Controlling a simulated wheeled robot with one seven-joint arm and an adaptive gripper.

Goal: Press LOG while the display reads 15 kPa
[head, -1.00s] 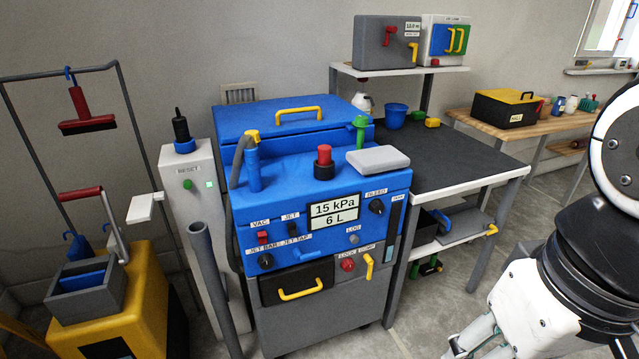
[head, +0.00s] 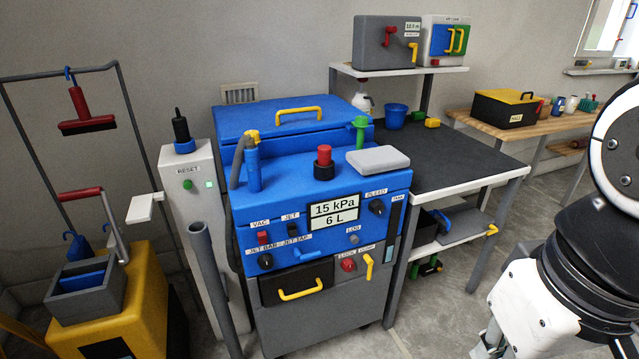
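The blue machine (head: 218,202) stands in the middle of the head view. Its display (head: 334,214) reads 15 kPa above 6 L. The LOG button (head: 353,239) is a small grey knob below the display, under its LOG label. Nothing touches it. My arm is at the right edge, well to the right of the machine. My gripper is not clearly in view; only a small part of the arm's lower end shows at the bottom edge, and its fingers are out of the picture.
The BLEED knob (head: 376,207) is right of the display. A red lock button (head: 348,265) and yellow handle (head: 369,267) sit below LOG. A dark-topped bench (head: 450,165) stands right of the machine. Floor between machine and my arm is clear.

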